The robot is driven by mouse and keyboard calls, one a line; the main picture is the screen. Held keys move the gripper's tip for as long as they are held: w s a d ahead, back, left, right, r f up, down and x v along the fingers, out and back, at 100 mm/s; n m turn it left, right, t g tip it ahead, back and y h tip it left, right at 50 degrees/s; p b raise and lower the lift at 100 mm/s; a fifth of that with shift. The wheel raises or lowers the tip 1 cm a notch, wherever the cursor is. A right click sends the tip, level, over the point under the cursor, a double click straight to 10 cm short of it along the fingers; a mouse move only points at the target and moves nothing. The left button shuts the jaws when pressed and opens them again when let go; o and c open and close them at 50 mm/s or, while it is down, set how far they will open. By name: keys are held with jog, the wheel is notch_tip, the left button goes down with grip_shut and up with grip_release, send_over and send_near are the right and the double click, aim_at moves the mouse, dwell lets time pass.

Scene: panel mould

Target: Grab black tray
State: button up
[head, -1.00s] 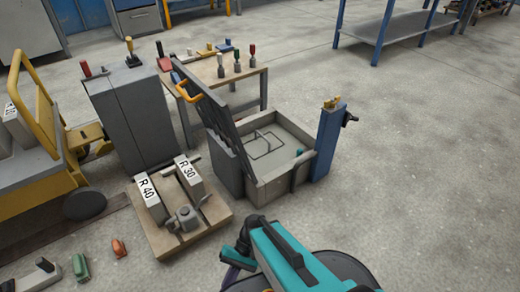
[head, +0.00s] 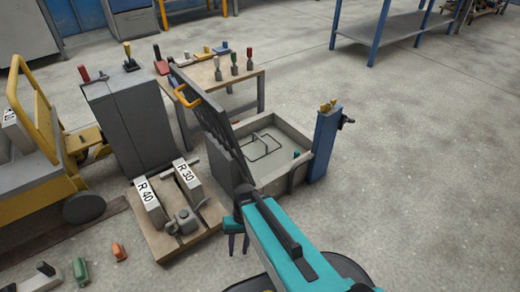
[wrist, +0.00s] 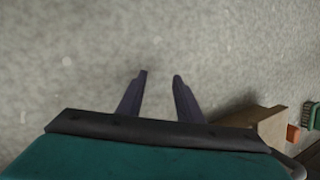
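I cannot make out a clear black tray in either view. The open grey mould box (head: 300,176) stands on the floor ahead, with its dark ribbed lid (head: 205,108) raised on the left side. A thin dark rectangular loop lies on the box's inner floor. My gripper (head: 238,244) is in front of the mould, just right of the wooden pallet. In the wrist view my gripper (wrist: 159,73) points at bare floor, its two dark fingers apart with nothing between them.
A wooden pallet (head: 168,247) carries blocks marked R 40 and R 30. A grey cabinet (head: 130,125) and a table with coloured-handled tools (head: 255,72) stand behind it. A blue post (head: 323,148) adjoins the mould's right side. The floor to the right is clear.

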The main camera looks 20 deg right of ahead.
jog(key=w+d+r+n+t+h+p, duration=0.1)
jog(key=w+d+r+h+p, duration=0.15)
jog(key=r+p, duration=0.45)
jog(key=w+d+r+t+h+p, duration=0.1)
jog(key=d+r+p, duration=0.2)
jog(key=r+p, duration=0.4)
jog(key=s+r+g+p, duration=0.1)
jog(key=s+r+p, duration=0.5)
jog(key=r+p, duration=0.5)
jog(key=s+r+g+p, duration=0.2)
jog(key=s+r+p, duration=0.5)
jog(key=p, duration=1.2)
jog(key=s+r+g+p, duration=0.1)
jog(key=s+r+p, duration=0.5)
jog(key=r+p, duration=1)
jog(key=shift+s+d, duration=0.15)
jog(key=shift+s, duration=0.05)
jog(key=shift+y, duration=0.25)
